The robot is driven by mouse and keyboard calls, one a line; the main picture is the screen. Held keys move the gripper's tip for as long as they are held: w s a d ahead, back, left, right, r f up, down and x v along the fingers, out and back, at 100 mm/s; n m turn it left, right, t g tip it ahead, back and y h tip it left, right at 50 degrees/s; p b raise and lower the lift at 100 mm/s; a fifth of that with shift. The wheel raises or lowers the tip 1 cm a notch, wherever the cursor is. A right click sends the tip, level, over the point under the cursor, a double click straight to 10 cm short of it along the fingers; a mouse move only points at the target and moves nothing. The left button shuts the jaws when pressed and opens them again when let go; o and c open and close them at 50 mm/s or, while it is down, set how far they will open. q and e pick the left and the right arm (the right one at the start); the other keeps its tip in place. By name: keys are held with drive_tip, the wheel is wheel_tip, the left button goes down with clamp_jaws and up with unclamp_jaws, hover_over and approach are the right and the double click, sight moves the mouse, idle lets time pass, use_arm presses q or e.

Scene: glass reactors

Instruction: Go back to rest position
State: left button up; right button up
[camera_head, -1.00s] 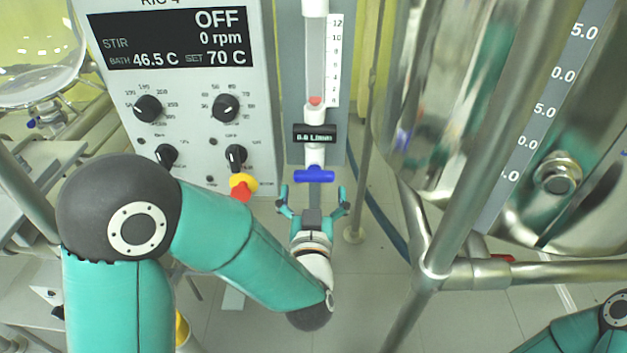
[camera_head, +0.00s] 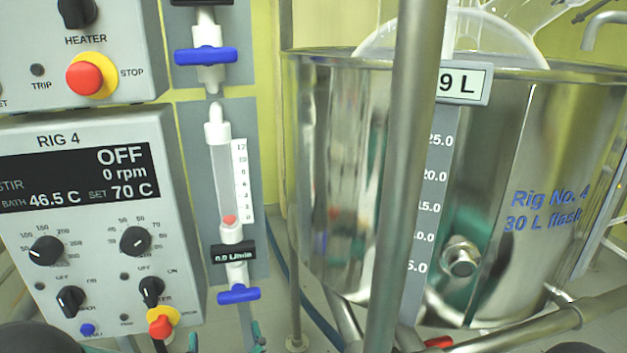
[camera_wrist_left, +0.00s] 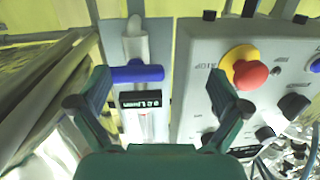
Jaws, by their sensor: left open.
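The tips of my left gripper (camera_head: 225,341) show at the bottom edge of the head view, below a blue valve handle (camera_head: 239,294). In the left wrist view my left gripper (camera_wrist_left: 160,84) is open, its two fingers wide apart with nothing between them held. A blue handle (camera_wrist_left: 137,73) and a small black flow display lie beyond the fingers there, apparently without being gripped. My right gripper is not in view.
The Rig 4 control box (camera_head: 60,220) stands left, reading OFF, 0 rpm, bath 46.5 C, set 70 C. A flow meter (camera_head: 226,185) is beside it. A large steel vessel (camera_head: 335,170) and an upright metal pole (camera_head: 405,150) fill the right.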

use_arm(q)
drive_tip(key=s+a+f+g+h, duration=0.1)
drive_tip(key=a+f+g, duration=0.2)
drive_tip(key=f, duration=0.8)
drive_tip(key=s+a+f+g+h, duration=0.2)
drive_tip(key=a+f+g, duration=0.1)
drive_tip(key=f, duration=0.8)
drive_tip(key=s+d+f+m+g+h, duration=0.2)
drive_tip(key=s+d+f+g+h, duration=0.7)
drive_tip(key=s, duration=0.7)
wheel_tip(320, 180, up, 30)
drive_tip(key=d+y+p, duration=0.2)
drive_tip(key=p, duration=3.1)
drive_tip(key=shift+s+d+f+g, duration=0.15)
drive_tip(key=shift+s+f+g, duration=0.1)
drive_tip(key=shift+s+g, duration=0.15)
